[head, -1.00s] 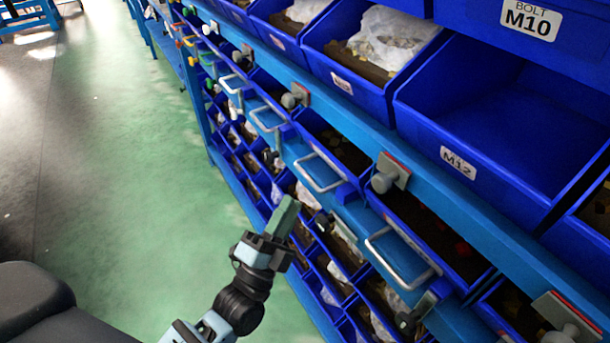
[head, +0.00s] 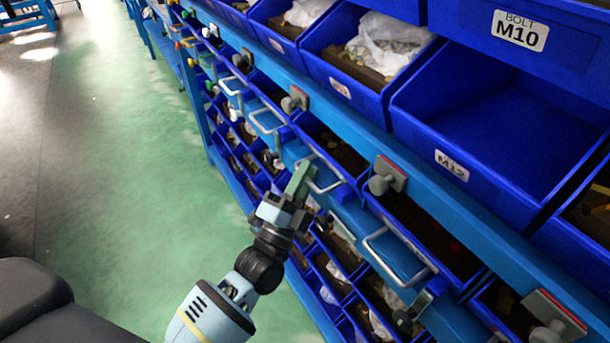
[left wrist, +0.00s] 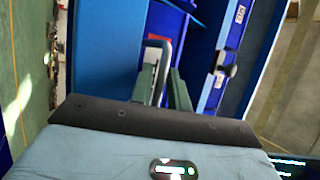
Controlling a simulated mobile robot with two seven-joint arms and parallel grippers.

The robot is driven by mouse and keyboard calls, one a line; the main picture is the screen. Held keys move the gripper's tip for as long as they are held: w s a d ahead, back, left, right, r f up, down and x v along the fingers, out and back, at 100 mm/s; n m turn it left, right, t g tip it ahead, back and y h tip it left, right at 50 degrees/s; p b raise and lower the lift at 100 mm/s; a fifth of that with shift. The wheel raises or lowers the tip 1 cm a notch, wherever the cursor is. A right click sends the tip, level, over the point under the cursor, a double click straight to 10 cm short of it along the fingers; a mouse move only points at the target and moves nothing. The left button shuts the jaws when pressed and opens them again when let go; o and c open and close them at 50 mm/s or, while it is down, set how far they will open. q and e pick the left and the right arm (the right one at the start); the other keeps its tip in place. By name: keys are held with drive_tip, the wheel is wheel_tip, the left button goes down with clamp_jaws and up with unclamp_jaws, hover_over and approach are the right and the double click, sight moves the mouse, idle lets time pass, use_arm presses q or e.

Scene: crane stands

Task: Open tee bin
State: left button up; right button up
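The bins have no readable tee label, so I cannot tell which one is the tee bin. My left gripper (head: 302,178) is at the metal loop handle (head: 332,184) on a blue bin front (head: 345,170) in the middle row of the rack. In the left wrist view, the two green-grey fingers (left wrist: 163,82) stand apart, with the pale handle (left wrist: 157,44) between and just beyond their tips. I cannot tell whether they touch it. The bin's inside is partly seen in the head view. My right gripper is in neither view.
More handles sit along the same row, one nearer (head: 385,258) and one farther (head: 266,122). Grey knobs stick out above, such as one (head: 380,184) to the right. An open blue bin labelled M12 (head: 425,140) stands higher. The green floor (head: 120,180) at left is free.

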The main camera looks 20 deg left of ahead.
use_arm(q)
drive_tip(key=shift+c, duration=0.3)
clamp_jaws()
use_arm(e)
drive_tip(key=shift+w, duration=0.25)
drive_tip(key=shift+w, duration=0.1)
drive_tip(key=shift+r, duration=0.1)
